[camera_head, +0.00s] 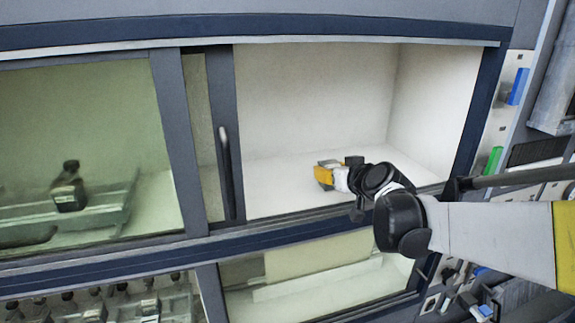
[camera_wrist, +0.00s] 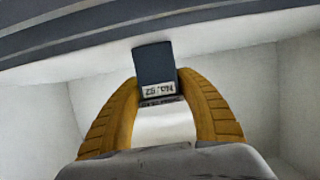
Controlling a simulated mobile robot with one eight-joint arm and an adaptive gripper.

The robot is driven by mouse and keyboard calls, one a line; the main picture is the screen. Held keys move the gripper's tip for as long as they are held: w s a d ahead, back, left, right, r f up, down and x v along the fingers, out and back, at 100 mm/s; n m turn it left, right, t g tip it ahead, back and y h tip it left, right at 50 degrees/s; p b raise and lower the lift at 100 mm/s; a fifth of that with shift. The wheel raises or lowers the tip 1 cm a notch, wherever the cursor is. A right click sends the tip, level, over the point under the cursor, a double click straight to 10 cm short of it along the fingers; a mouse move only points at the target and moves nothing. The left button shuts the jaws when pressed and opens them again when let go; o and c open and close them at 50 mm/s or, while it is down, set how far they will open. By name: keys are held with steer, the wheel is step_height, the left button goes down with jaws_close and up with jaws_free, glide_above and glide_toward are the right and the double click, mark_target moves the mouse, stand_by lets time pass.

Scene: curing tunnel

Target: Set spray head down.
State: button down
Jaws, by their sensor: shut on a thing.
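My gripper (camera_head: 325,174) is inside the open right-hand compartment, above or at its pale floor (camera_head: 275,185); I cannot tell whether what it holds touches that floor. In the wrist view, the yellow fingers of my gripper (camera_wrist: 160,84) are closed around a dark grey block with a small white printed label, which I take to be the spray head (camera_wrist: 153,60). It sticks out past the fingertips, and its lower part is hidden between them. In the head view, it is too small to make out clearly beside the fingers.
A dark vertical post with a handle (camera_head: 225,165) borders the opening on the left, and a dark sill (camera_head: 290,218) runs below it. The compartment floor left of my gripper is clear.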

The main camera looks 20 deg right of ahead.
steer(key=shift+f, duration=0.1)
steer(key=c, duration=0.8)
jaws_free()
steer(key=b+v, duration=0.1)
steer(key=v, duration=1)
steer(key=shift+s+r, duration=0.2)
steer(key=shift+s, duration=0.05)
steer(key=s+a+f+g+y, duration=0.2)
steer(key=s+a+f+g, duration=0.2)
steer(key=s+a+f, duration=0.55)
steer(key=s+a+f+g+h, duration=0.2)
steer(key=s+a+f+g, duration=0.1)
steer(key=s+f, duration=0.3)
steer(key=shift+s+a, duration=0.25)
steer(key=shift+s, duration=0.35)
